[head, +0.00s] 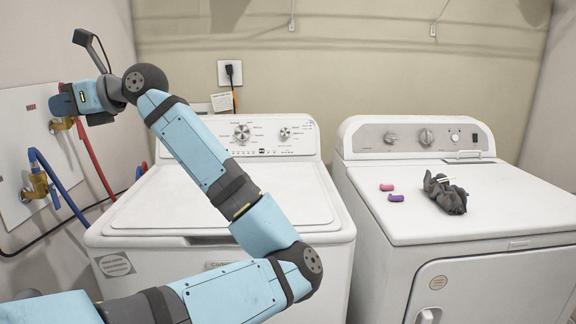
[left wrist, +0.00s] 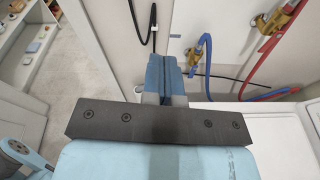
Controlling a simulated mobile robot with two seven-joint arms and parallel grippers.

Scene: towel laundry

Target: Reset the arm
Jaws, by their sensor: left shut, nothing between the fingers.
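My left arm rises from the lower left of the head view, bends in front of the washer and reaches up and back to the left. My left gripper (head: 62,103) is held high at the left, in front of the wall panel with the taps, and carries nothing. In the left wrist view its two blue fingers (left wrist: 168,76) are together with nothing between them. I cannot tell whether the fingertips touch the wall panel. My right gripper is not in view.
A white washer (head: 285,205) with its lid shut stands under my arm. A white dryer (head: 500,215) to the right bears a crumpled dark grey item (head: 446,195) and two small pink and purple objects (head: 387,187). Red hose (head: 92,160) and blue hose (head: 50,175) run along the left wall.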

